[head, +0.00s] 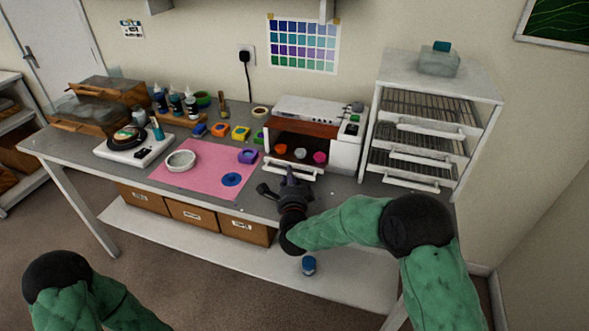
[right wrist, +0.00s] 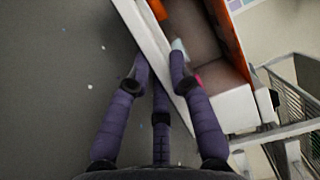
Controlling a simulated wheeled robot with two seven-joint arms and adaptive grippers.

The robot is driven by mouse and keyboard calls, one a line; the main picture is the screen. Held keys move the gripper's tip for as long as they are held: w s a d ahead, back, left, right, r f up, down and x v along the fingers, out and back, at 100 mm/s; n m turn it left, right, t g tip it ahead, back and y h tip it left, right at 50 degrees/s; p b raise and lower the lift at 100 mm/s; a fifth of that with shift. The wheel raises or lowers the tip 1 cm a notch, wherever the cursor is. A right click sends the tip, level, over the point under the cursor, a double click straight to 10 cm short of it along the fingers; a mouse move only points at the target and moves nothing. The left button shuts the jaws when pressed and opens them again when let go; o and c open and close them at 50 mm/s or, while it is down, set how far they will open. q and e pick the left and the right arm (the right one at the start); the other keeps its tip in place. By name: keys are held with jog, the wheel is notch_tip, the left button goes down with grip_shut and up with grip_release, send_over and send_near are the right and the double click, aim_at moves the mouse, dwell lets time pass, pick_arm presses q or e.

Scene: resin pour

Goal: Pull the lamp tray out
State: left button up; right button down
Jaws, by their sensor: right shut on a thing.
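The lamp (head: 320,108) is a white box with a reddish-brown front panel, at the back right of the bench. Its tray (head: 275,166) has a white front bar and sits low in the opening. An orange, a white and a pink piece show behind the bar. My right gripper (head: 290,178) is at the tray front, shut on its handle; the fingers partly cover it. In the right wrist view the dark purple fingers (right wrist: 170,75) straddle the tray's white front (right wrist: 150,45). My left arm shows at the lower left of the head view, but its gripper is out of view.
A pink mat (head: 190,180) with a white ring-shaped dish (head: 181,161) lies left of the lamp. A white drawer rack (head: 430,120) stands close on the right. A blue jar (head: 309,265) is on the lower shelf. Bare grey bench lies before the tray.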

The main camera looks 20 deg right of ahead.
jog(key=s+a, duration=0.2)
jog(key=s, duration=0.1)
jog(key=s+a, duration=0.1)
jog(key=s, duration=0.1)
jog(key=shift+s+a, duration=0.25)
jog(key=shift+a, duration=0.15)
jog(key=c, duration=1.1)
grip_release()
jog(key=v, duration=1.2)
jog(key=shift+d, duration=0.1)
